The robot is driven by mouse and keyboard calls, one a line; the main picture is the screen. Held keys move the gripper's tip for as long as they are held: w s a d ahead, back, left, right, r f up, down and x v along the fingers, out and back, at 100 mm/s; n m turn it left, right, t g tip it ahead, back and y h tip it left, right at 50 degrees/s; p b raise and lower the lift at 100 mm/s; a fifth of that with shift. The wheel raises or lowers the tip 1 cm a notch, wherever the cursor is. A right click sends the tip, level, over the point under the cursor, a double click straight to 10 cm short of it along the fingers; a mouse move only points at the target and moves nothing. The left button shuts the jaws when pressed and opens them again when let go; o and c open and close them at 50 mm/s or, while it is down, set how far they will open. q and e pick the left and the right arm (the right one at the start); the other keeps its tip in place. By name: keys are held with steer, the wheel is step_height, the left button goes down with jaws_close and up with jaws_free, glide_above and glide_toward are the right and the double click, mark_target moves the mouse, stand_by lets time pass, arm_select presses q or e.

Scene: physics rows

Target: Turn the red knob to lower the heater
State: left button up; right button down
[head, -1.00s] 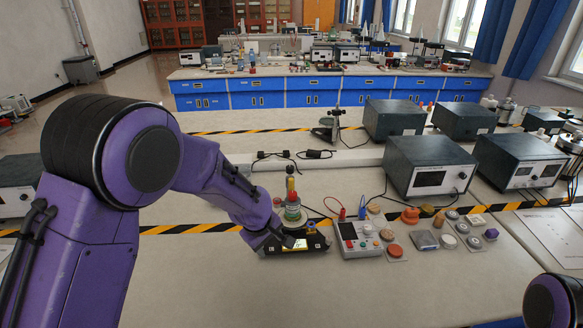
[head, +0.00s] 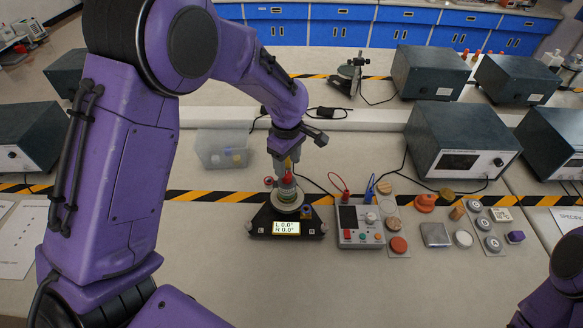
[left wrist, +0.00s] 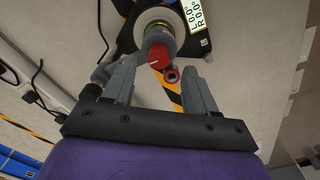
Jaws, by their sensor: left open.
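A black device (head: 262,225) with a lit display reading L 0.0° and R 0.0° stands on the bench in the head view. A round pale part and an upright coloured stack rise from it. The red knob (left wrist: 158,56) shows in the left wrist view on a grey part, with a small red ring (left wrist: 171,75) beside it. My left gripper (head: 287,163) is above the device's stack, pointing down. In the left wrist view its open fingers (left wrist: 163,68) lie on either side of the knob; contact is not visible. My right gripper is out of view.
A control box (head: 361,238) with red and blue leads stands right of the device. A clear plastic bin (head: 221,150) is behind left. Several small discs and blocks lie farther right, before a dark instrument (head: 462,140). The front bench is clear.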

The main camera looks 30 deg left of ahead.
mark_target(287, 173)
arm_select(q)
steer(key=f, duration=0.3)
steer(key=a+f, duration=0.1)
steer(key=shift+w+f+p, duration=0.3)
steer(key=shift+d+f, duration=0.15)
steer(key=shift+s+d, duration=0.1)
steer(key=shift+d, duration=0.1)
steer(key=shift+a, duration=0.1)
steer(key=c, duration=1.1)
steer(key=shift+o, duration=0.2)
steer(key=shift+s, duration=0.1)
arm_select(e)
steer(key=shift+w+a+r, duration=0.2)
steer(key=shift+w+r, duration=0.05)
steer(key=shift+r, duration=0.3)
